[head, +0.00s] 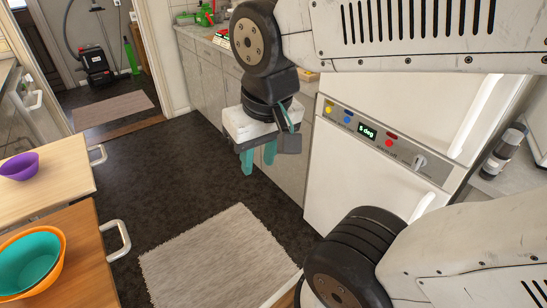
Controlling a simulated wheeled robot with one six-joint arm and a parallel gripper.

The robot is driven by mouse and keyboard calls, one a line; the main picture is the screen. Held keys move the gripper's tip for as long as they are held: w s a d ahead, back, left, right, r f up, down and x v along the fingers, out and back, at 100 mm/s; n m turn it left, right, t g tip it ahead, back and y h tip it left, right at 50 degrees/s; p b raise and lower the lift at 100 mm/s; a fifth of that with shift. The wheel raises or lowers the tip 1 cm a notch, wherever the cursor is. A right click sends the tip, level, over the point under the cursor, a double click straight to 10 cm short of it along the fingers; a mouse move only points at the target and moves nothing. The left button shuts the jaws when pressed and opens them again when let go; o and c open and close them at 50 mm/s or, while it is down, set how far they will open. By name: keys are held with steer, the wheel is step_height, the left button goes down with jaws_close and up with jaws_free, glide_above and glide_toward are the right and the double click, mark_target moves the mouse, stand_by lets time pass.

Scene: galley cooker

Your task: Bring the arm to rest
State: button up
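My gripper (259,158) hangs in the upper middle of the head view, above the dark floor and in front of the grey cabinets. Its teal fingers point down with a gap between them, and nothing shows between them. My arm is raised and bent, with its links crossing the top right and the lower right of the view. The links hide part of the white appliance and the counter behind them.
A white fridge (350,180) with a "5 deg" display stands close on the right. Wooden trolley tops at left hold a purple bowl (19,166) and a teal bowl (28,262) inside an orange bowl (56,276). A rug (215,255) lies on open floor; a doorway is beyond.

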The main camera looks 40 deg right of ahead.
steer(key=s, duration=0.1)
steer(key=s+n, duration=0.1)
steer(key=s+d+g, duration=0.1)
steer(key=shift+s+r+n, duration=0.25)
steer(key=shift+r+n, duration=0.05)
steer(key=shift+r, duration=0.1)
